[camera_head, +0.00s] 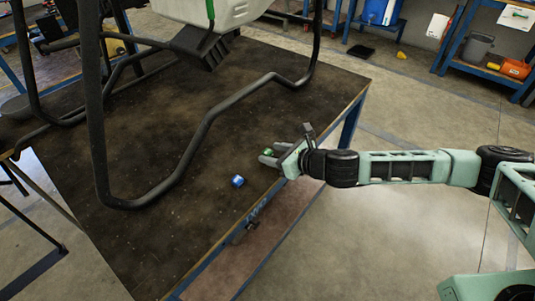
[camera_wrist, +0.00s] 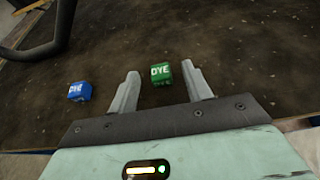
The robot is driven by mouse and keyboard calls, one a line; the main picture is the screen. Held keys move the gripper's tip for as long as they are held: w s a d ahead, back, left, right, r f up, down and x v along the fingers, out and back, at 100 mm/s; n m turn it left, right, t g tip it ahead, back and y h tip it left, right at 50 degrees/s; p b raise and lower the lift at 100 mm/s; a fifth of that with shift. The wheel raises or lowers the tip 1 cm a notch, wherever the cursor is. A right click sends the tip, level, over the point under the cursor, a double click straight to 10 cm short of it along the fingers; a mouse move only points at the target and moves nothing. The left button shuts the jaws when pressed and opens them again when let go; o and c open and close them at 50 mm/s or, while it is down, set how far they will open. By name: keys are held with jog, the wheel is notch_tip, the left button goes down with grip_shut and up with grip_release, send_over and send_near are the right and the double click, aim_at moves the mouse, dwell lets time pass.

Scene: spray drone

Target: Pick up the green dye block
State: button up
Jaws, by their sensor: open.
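The green dye block (camera_wrist: 161,74) lies on the dark table top, with white lettering on its side. In the wrist view it sits between and slightly beyond the fingertips of my gripper (camera_wrist: 160,78), apart from both fingers. My gripper is open and empty. In the head view my gripper (camera_head: 268,157) is low over the table's right edge, and the green block (camera_head: 267,152) shows small beside the fingers. A blue dye block (camera_wrist: 79,91) lies to the left of my left finger; it also shows in the head view (camera_head: 237,181).
The drone's black tubular frame (camera_head: 208,122) stands on the table (camera_head: 120,235) to the left of the blocks, under a white tank (camera_head: 215,12). The tabletop around the two blocks is clear. Shelves (camera_head: 490,70) stand at the back right.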

jog(key=shift+w+a+f, duration=0.2)
jog(key=shift+w+a, duration=0.15)
jog(key=shift+a, duration=0.05)
jog(key=c, duration=1)
jog(key=shift+c, duration=0.2)
jog(key=shift+r, duration=0.1)
